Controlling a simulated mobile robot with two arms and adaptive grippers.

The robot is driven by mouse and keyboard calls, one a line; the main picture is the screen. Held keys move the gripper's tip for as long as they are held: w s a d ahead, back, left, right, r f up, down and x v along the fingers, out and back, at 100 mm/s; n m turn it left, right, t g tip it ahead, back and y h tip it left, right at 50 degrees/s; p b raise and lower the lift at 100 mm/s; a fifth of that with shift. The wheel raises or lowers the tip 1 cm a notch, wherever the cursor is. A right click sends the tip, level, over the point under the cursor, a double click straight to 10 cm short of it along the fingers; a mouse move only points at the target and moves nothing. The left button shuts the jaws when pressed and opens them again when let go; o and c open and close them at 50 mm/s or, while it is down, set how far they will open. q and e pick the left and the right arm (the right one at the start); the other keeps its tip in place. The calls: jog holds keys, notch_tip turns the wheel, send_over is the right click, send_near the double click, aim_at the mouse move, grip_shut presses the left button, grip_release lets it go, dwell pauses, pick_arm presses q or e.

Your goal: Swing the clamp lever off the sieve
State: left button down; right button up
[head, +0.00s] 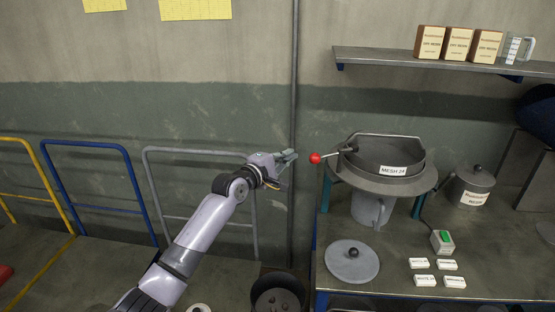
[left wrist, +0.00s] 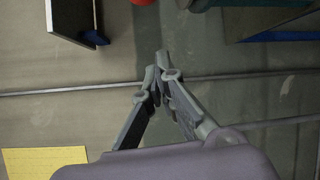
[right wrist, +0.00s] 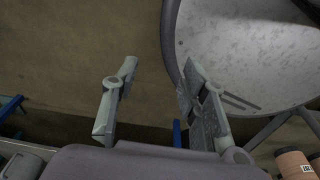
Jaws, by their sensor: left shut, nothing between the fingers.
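The sieve (head: 386,160), a grey round pan labelled "MESH 24", sits on a round flanged stand on the bench. The clamp lever (head: 336,154) reaches left from the sieve's left side and ends in a red ball knob (head: 315,158). My left gripper (head: 293,156) is shut and empty, just left of the knob and apart from it. In the left wrist view its fingertips (left wrist: 158,78) meet, and part of the red knob (left wrist: 143,2) shows at the top edge. My right gripper (right wrist: 160,75) is open and empty, away from the sieve; the head view does not show it.
A round lid (head: 352,261), a jug (head: 372,210) under the stand, a lidded pot (head: 472,186), a green-button box (head: 442,241) and several white labels share the bench. A shelf (head: 395,56) holds boxes above. A round pale disc (right wrist: 245,50) is near my right gripper.

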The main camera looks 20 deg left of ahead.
pick_arm(q)
jog(key=d+p, duration=0.2)
jog(key=d, duration=0.1)
jog(key=shift+d+r+p, duration=0.35)
jog(key=shift+d+p, duration=0.05)
pick_arm(e)
jog(key=r, duration=0.1)
jog(key=s+r, duration=0.1)
jog(key=r, duration=0.1)
jog(key=shift+s, duration=0.1)
pick_arm(q)
jog(key=shift+f, duration=0.1)
pick_arm(e)
jog(key=shift+f, duration=0.1)
jog(key=shift+a, duration=0.1)
